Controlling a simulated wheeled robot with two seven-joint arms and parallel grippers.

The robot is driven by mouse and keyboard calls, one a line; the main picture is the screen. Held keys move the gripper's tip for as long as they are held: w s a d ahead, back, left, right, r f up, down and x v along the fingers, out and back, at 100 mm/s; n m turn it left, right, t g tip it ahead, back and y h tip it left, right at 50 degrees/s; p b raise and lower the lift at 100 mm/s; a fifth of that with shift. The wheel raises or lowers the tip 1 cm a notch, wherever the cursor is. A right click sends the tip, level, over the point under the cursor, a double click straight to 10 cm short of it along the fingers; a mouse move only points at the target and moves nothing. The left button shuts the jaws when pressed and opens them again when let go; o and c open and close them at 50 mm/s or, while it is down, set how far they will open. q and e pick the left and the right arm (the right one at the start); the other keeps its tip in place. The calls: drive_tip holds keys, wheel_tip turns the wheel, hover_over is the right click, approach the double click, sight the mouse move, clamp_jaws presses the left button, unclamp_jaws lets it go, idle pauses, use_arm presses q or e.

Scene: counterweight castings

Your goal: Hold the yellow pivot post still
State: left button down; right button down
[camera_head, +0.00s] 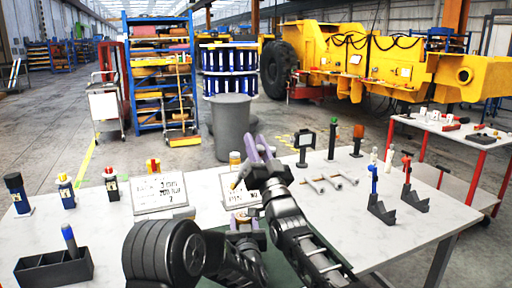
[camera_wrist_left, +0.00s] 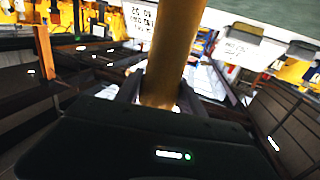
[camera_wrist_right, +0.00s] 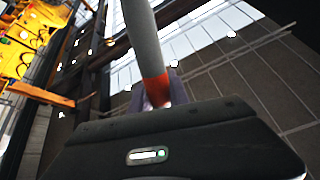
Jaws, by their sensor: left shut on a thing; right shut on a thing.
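My left gripper (camera_head: 244,224) is low at the front of the table, shut on the yellow pivot post. In the left wrist view the post (camera_wrist_left: 176,45) is a smooth ochre-yellow cylinder rising between the fingers (camera_wrist_left: 160,95). In the head view only a small yellowish part of it shows, mostly hidden by my grippers. My right gripper (camera_head: 262,152), with purple-grey fingers, is above and just beyond the left one. In the right wrist view it is shut on a grey rod (camera_wrist_right: 143,40) with an orange-red band. I cannot tell whether rod and post touch.
White sign stands (camera_head: 160,194) and several small bottles stand on the pale table (camera_head: 340,212). Light T-shaped pieces (camera_head: 328,182) and dark brackets (camera_head: 380,208) lie to the right. A black bin (camera_head: 52,272) is front left. A grey drum (camera_head: 231,128) stands behind the table.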

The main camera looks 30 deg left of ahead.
use_arm(q)
drive_tip(key=c, duration=0.6)
unclamp_jaws()
drive_tip(key=shift+c, duration=0.2)
drive_tip(key=v, duration=1.2)
